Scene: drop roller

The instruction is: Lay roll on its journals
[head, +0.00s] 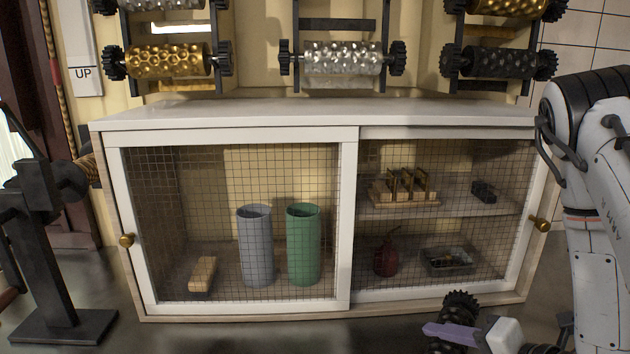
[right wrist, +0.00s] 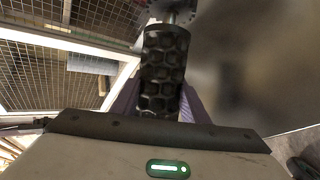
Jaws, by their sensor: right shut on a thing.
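A dark roll (head: 460,306) with a toothed end shows low in the head view, in front of the cabinet's right side. In the right wrist view the roll (right wrist: 165,62) has a black body with a raised hexagon pattern and a metal journal with a grey wheel (right wrist: 172,8) at its far end. My right gripper (head: 452,332) has purple fingers and is shut on the roll; the fingers lie on both sides of it in the wrist view (right wrist: 162,100). The roll's near end is hidden behind the gripper. My left gripper is not in view.
A white cabinet (head: 300,117) with mesh doors stands ahead; its top is clear. Above it, gold (head: 170,61), silver (head: 343,58) and black (head: 500,63) patterned rolls hang in black brackets. A dark stand (head: 45,240) is at the left.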

